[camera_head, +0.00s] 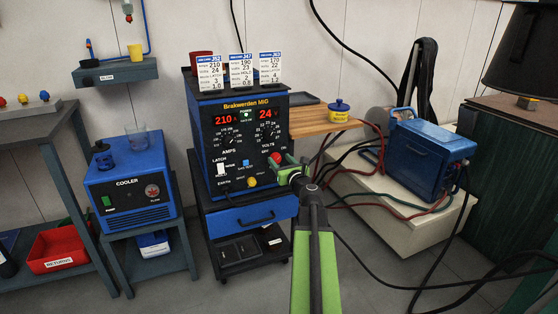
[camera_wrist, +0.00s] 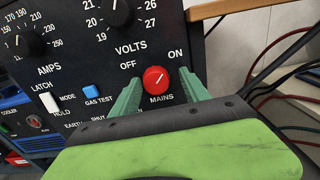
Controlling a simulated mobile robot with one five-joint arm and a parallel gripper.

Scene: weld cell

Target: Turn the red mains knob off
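The red mains knob (camera_wrist: 155,79) sits low on the front panel of the welder (camera_head: 237,186), under the volts dial. In the wrist view its white pointer line leans up and right, toward the ON label; OFF is at its upper left. My gripper (camera_wrist: 159,82) is open, with one green finger on each side of the knob. Gaps show between the fingers and the knob; I cannot tell if either touches. The displays read 210 and 24.
A blue gas test button (camera_wrist: 91,91) and white latch switch (camera_wrist: 49,102) lie left of the knob. Cables (camera_head: 345,158) hang at the right. A wooden shelf (camera_head: 318,124) juts from the welder's right side. The cooler (camera_head: 130,190) stands left.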

